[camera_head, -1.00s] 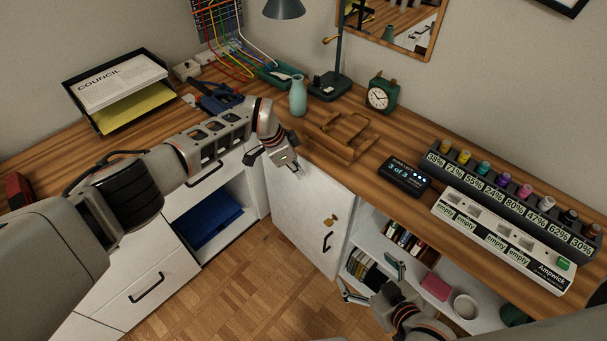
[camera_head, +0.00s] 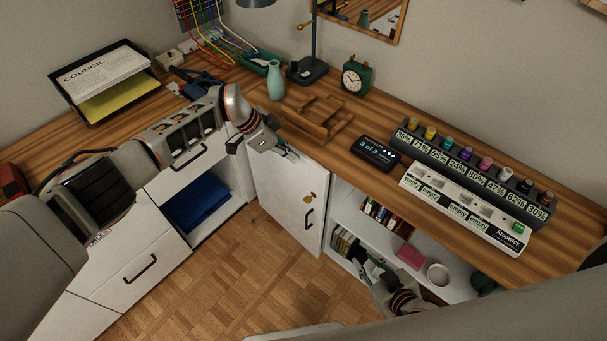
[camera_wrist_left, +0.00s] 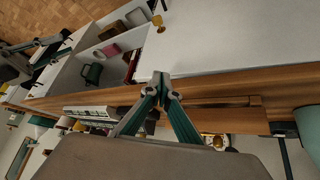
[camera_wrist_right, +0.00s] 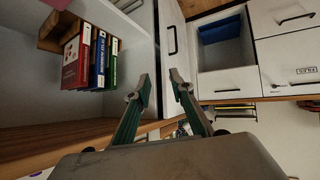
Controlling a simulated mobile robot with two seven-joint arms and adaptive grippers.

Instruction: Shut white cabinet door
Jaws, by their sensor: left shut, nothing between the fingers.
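The white cabinet door (camera_head: 285,205) is below the desk's inner corner, with a black handle (camera_head: 308,219) and a brass key (camera_head: 309,197) on its right side. In the left wrist view, the door (camera_wrist_left: 235,40) is a broad pale panel. My left gripper (camera_head: 287,153) is shut and empty at the door's top edge, by the desk edge. My right gripper (camera_head: 370,272) is open and empty in front of the lower shelves. In the right wrist view, the door's handle (camera_wrist_right: 172,39) shows beyond its fingers (camera_wrist_right: 161,88).
Open shelves (camera_head: 345,220) with books (camera_head: 376,211), a pink block (camera_head: 411,257) and a white bowl (camera_head: 438,274) are right of the door. An open compartment with a blue item (camera_head: 195,205) is left. The wooden floor (camera_head: 240,275) in front is clear.

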